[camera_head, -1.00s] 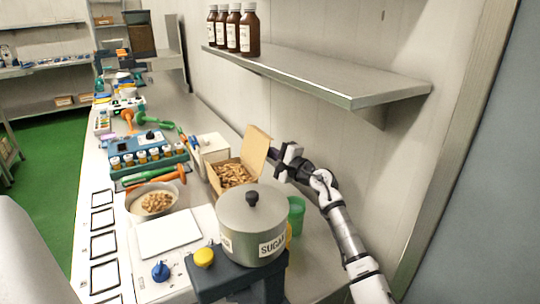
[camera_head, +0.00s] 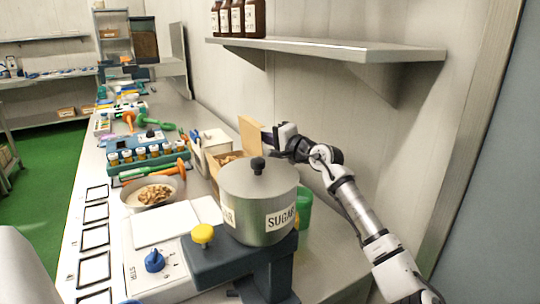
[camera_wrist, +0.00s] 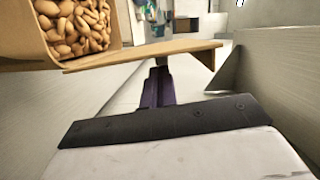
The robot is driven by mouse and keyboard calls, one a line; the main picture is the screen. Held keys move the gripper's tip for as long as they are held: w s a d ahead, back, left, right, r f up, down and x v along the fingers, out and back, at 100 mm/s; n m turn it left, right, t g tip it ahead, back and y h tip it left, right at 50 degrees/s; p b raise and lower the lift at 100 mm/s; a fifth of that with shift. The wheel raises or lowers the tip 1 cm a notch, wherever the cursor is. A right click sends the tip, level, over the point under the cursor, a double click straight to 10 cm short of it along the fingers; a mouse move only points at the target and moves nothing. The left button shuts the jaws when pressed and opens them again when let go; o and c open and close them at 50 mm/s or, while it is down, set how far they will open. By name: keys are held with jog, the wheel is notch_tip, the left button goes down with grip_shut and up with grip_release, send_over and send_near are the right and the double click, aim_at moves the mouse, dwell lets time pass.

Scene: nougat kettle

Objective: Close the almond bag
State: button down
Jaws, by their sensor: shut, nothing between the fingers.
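The almond bag is a tan box-like container (camera_head: 228,158) with an open top, behind the sugar pot in the head view. Its flap (camera_head: 251,135) stands up on the right side. In the wrist view the almonds (camera_wrist: 78,24) show inside the open top at upper left, and the flap (camera_wrist: 150,52) runs across the picture. My gripper (camera_head: 270,138) is shut and empty, at the right of the flap on its outer side. In the wrist view the dark fingers (camera_wrist: 158,82) reach up to the flap; I cannot tell whether they touch it.
A pot labelled SUGAR (camera_head: 258,200) stands in front of the bag, with a green container (camera_head: 304,207) beside it. A bowl of nuts (camera_head: 153,192) is at left. A metal shelf (camera_head: 330,48) with brown bottles (camera_head: 239,18) overhangs the arm along the wall.

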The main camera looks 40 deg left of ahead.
aim_at(259, 141)
jog(key=s+n+b, duration=0.1)
jog(key=b, duration=0.1)
jog(key=s+a+n+b, duration=0.1)
jog(key=n+b, duration=0.1)
jog(key=shift+s+h, duration=0.15)
jog(key=shift+h, duration=0.25)
jog(key=s+n+b, duration=0.1)
jog(key=n+b, duration=0.1)
jog(key=shift+s+a+r+n+t+h, duration=0.1)
jog(key=shift+s+a+n+t+h, duration=0.2)
jog(key=shift+s+n+h, duration=0.1)
jog(key=shift+s+a+n+b, duration=0.25)
jog(key=shift+s+n+b, duration=0.3)
jog(key=shift+n, duration=0.15)
jog(key=shift+s+a+f+n+t+h+b, duration=0.25)
jog(key=shift+s+f+n+b, duration=0.3)
jog(key=shift+n+b, duration=0.15)
jog(key=shift+s+a+f+n+t+h+b, duration=0.2)
jog(key=shift+s+f+n+t+b, duration=0.1)
jog(key=shift+s+f+n+b, duration=0.35)
jog(key=shift+s+a+f+n+t+h+b, duration=0.25)
jog(key=shift+s+f+n+b, duration=0.2)
jog(key=shift+n+b, duration=0.35)
jog(key=shift+s, duration=0.15)
